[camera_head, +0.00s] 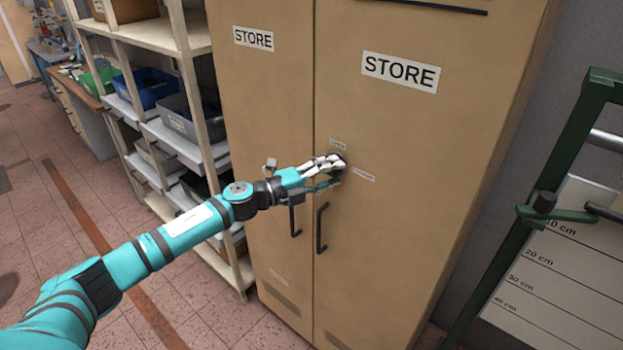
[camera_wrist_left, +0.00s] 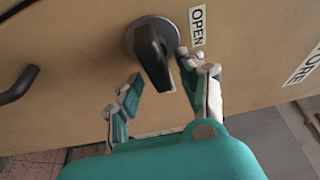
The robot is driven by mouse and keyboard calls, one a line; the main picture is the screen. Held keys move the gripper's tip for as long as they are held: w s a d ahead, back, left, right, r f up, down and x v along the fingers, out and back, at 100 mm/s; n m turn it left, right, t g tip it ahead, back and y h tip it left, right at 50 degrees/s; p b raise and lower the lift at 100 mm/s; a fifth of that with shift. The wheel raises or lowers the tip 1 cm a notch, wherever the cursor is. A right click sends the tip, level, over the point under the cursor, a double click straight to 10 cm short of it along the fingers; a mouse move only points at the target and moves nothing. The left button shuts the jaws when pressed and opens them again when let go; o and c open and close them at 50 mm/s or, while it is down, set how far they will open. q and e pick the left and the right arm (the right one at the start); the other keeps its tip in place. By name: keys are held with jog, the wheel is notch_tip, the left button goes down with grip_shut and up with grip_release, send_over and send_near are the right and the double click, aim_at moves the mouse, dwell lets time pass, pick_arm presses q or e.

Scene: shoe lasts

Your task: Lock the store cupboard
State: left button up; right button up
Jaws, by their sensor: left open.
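The tan store cupboard (camera_head: 400,130) has two tall doors, both appearing closed, with STORE labels. A dark turn knob (camera_wrist_left: 152,55) on a round grey plate sits on the right door, with an OPEN label (camera_wrist_left: 197,26) beside it in the left wrist view. My left gripper (camera_head: 328,172) is at this knob, its fingers partly covering it in the head view. In the wrist view the left gripper (camera_wrist_left: 160,80) is open, one finger on each side of the knob's near end. I cannot tell whether either finger touches it. My right gripper is out of view.
Two dark bar handles (camera_head: 321,228) stand out from the doors below the gripper. Shelving (camera_head: 190,75) with bins is at the left. A green frame (camera_head: 535,200) with a marked board (camera_head: 560,265) stands at the right. Tiled floor (camera_head: 45,215) is open at the left.

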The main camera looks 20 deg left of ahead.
pick_arm(q)
jog(key=v, duration=1.1)
